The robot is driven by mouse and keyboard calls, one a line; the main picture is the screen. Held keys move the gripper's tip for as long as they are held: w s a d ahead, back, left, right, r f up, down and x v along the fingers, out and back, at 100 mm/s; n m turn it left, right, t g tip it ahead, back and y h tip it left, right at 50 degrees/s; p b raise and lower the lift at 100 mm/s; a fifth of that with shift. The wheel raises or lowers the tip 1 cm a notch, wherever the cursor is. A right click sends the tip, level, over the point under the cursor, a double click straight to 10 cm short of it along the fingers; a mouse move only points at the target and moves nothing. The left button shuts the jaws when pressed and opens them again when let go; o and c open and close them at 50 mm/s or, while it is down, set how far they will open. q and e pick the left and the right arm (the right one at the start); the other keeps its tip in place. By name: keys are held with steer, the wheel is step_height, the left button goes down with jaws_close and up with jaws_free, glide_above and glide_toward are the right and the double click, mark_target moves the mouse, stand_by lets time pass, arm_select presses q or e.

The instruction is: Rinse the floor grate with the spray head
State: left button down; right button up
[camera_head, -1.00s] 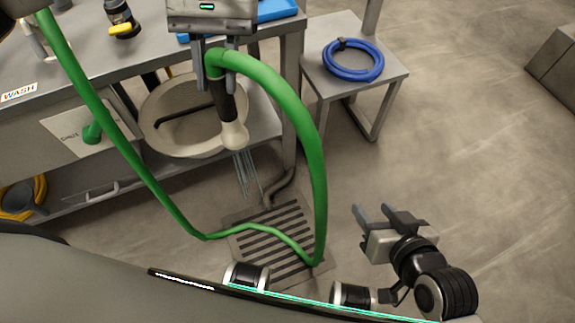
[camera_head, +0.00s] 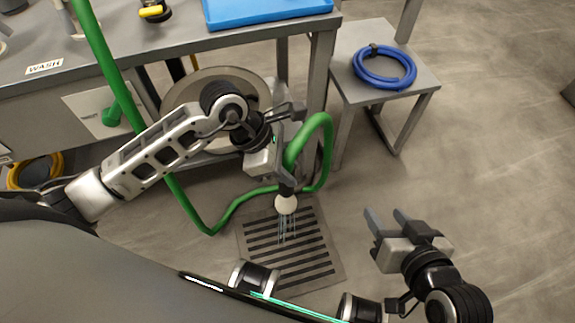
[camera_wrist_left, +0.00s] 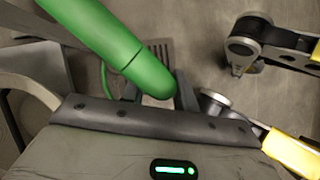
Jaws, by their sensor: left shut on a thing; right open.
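The spray head (camera_head: 286,203) hangs on a green hose (camera_head: 322,150) over the floor grate (camera_head: 287,262). Its pale round nozzle points down, and thin streams of water fall from it onto the upper middle part of the grate. My left gripper (camera_head: 288,160) is shut on the spray head just above the nozzle. In the left wrist view the green hose end (camera_wrist_left: 130,55) crosses in front of the gripper, and the nozzle is hidden. My right gripper (camera_head: 386,222) is open and empty, to the right of the grate.
A steel bench (camera_head: 180,50) with a blue tray (camera_head: 265,10) stands behind. A small table (camera_head: 424,82) carries a coiled blue hose (camera_head: 384,66). A large pale basin (camera_head: 185,95) sits under the bench, partly behind my left arm.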

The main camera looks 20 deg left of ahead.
mark_target(287, 157)
steer(key=shift+f, duration=0.1)
stand_by(0.3)
arm_select(q)
steer(key=shift+r, duration=0.1)
step_height(287, 157, up, 7)
steer(key=p, duration=0.5)
steer(key=shift+p, duration=0.3)
arm_select(e)
step_height(287, 157, up, 5)
steer(key=shift+s+r, duration=0.1)
steer(key=shift+r, duration=0.05)
